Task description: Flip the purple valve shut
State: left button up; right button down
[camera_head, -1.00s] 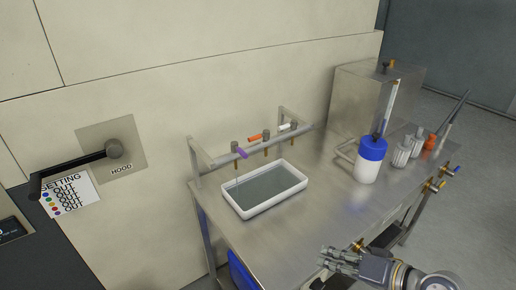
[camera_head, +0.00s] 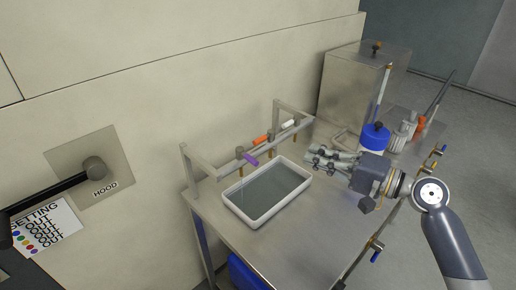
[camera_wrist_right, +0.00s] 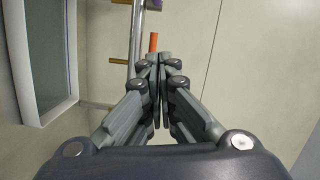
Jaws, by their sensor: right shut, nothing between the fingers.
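The purple valve handle (camera_head: 250,159) sits on the pipe rail over the left part of the tray and points right, slanting across the rail. A purple piece (camera_wrist_right: 153,4) also shows at the top edge of the wrist view. My right gripper (camera_head: 311,156) is shut and empty, right of the tray's far corner and apart from the purple handle. In the wrist view its fingers (camera_wrist_right: 158,62) meet, with an orange handle (camera_wrist_right: 153,42) just beyond the tips. My left gripper is out of view.
An orange handle (camera_head: 262,139) and a white handle (camera_head: 289,124) share the rail (camera_head: 208,173) with the purple one. A white-rimmed tray (camera_head: 286,205) lies below. A blue-capped bottle (camera_head: 374,137) stands behind my right gripper. The front tabletop (camera_head: 285,245) is clear.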

aim_at(248, 159)
pick_arm(q)
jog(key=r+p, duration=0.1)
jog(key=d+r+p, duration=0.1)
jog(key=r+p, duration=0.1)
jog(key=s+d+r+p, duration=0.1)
jog(key=p, duration=0.1)
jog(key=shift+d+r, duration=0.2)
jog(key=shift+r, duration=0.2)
pick_arm(e)
jog(key=w+a+f, duration=0.1)
jog(key=w+a, duration=0.1)
jog(key=a, duration=0.9)
jog(key=shift+w+f, duration=0.15)
jog(key=shift+w, duration=0.15)
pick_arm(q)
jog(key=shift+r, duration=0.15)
